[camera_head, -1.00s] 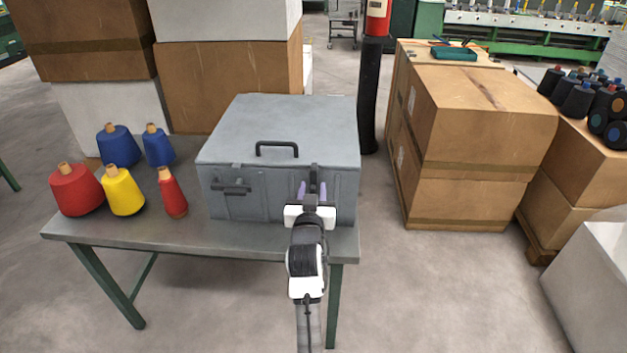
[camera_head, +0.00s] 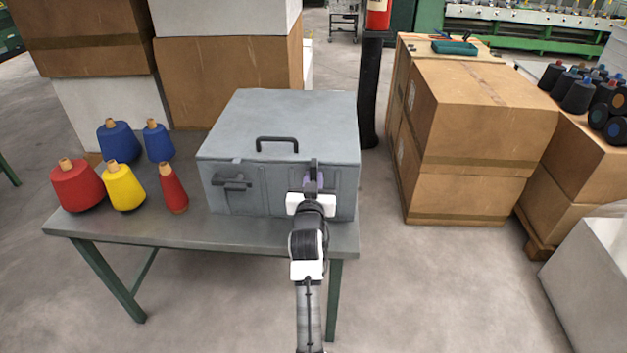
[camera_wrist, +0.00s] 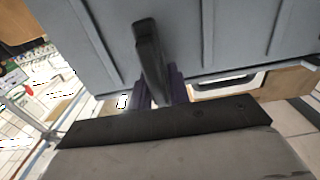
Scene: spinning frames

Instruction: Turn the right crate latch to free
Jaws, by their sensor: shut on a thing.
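The grey crate (camera_head: 275,125) stands on the table with its lid down. Its right latch (camera_head: 313,167) is a dark bar standing upright at the front; its lower part is hidden by my gripper. In the wrist view the right latch (camera_wrist: 150,55) shows as a dark bar, slightly tilted in the picture, between my purple fingers. My gripper (camera_head: 314,183) is shut on this latch, and it also shows in the wrist view (camera_wrist: 157,88). The left latch (camera_head: 232,183) lies about level on the crate front.
A black handle (camera_head: 277,144) is on the lid. Several yarn cones, such as the red one (camera_head: 76,186), stand left of the crate on the metal table (camera_head: 200,228). Cardboard boxes (camera_head: 480,130) stand right, across a clear strip of floor.

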